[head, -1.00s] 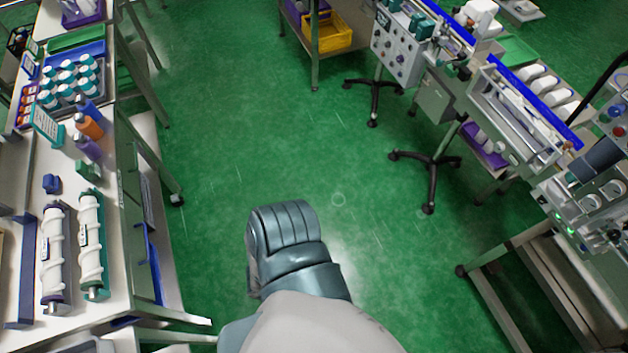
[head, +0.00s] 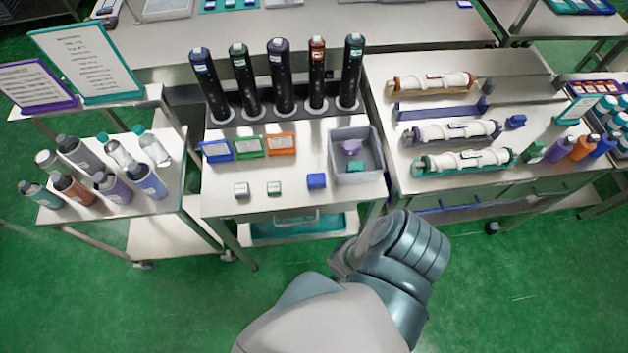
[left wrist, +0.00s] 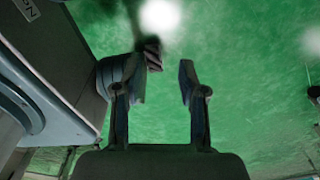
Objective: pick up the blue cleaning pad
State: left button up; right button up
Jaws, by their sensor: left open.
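A small blue block (head: 316,181), which looks like the blue cleaning pad, lies near the front edge of the middle table (head: 290,203). It is just left of a grey bin (head: 374,178). My right gripper is not in view.
Blue, green and orange label boxes (head: 250,147) stand behind the blocks, with several black tubes (head: 283,75) behind those. The left table (head: 115,205) holds bottles. The right table (head: 440,185) holds white rollers.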

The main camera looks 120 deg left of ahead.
aim_at(314, 181)
jog(key=u, duration=4.7)
jog(key=l+u, duration=0.25)
jog(key=u, duration=0.25)
jog(key=k+l+u, duration=0.15)
jog(key=u, duration=0.35)
jog(key=k+l+u, duration=0.1)
jog(key=u, duration=0.35)
jog(key=k+l+u, duration=0.15)
jog(key=u, duration=0.35)
jog(key=k+l, duration=0.05)
jog(key=l, duration=0.05)
